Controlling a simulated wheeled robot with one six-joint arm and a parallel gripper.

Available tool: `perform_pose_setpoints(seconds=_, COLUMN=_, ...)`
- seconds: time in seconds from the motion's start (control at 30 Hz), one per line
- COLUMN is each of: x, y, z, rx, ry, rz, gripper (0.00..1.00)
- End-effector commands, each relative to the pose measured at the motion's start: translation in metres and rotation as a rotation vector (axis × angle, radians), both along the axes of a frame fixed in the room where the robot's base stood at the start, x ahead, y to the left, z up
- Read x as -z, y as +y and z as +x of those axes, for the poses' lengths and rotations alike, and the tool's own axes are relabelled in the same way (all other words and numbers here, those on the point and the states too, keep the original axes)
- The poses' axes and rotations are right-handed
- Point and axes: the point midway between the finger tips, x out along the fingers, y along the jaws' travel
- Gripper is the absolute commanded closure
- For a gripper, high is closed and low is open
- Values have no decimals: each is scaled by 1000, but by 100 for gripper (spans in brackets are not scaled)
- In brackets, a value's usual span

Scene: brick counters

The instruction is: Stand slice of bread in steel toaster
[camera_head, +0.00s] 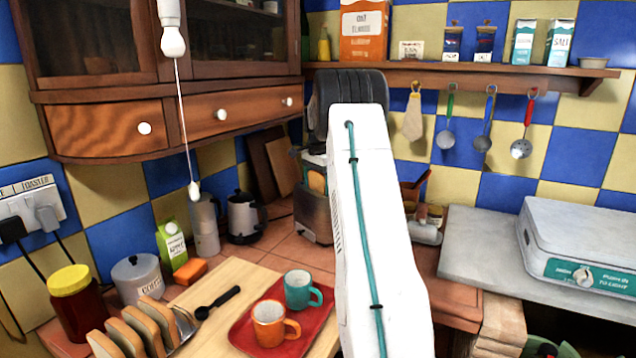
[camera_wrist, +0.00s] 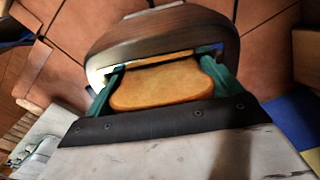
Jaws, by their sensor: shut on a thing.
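The steel toaster (camera_head: 315,214) stands on the tiled counter at the back, partly hidden behind my white arm. A slice of bread (camera_head: 317,181) shows at its top in the head view; I cannot tell if it is the held one. In the wrist view my gripper (camera_wrist: 160,82) is shut on a golden slice of bread (camera_wrist: 165,88), gripped at its sides between teal fingers. A brown rounded end and shiny metal just beyond look like the toaster (camera_wrist: 160,32). A second bread edge shows beyond the held slice. How deep the held slice sits is hidden.
A toast rack with several bread slices (camera_head: 150,325) stands at front left. A red tray (camera_head: 240,338) holds an orange mug (camera_head: 270,322) and a teal mug (camera_head: 300,288). A kettle (camera_head: 243,215) and cutting boards (camera_head: 283,165) are left of the toaster. A camping stove (camera_head: 580,240) is right.

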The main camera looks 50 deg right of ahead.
Motion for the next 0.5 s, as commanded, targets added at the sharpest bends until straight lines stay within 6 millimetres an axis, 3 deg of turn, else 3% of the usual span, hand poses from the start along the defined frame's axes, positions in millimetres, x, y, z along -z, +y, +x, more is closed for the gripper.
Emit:
perform_pose_setpoints(seconds=0.1, x=0, y=0, z=0, rx=0, ry=0, rz=0, gripper=31)
perform_pose_setpoints(seconds=0.13, x=0, y=0, z=0, rx=0, ry=0, rz=0, gripper=7)
perform_pose_setpoints(seconds=0.17, x=0, y=0, z=0, rx=0, ry=0, rz=0, gripper=0)
perform_pose_setpoints(seconds=0.5, x=-6, y=0, z=0, rx=0, ry=-2, rz=-1, gripper=0)
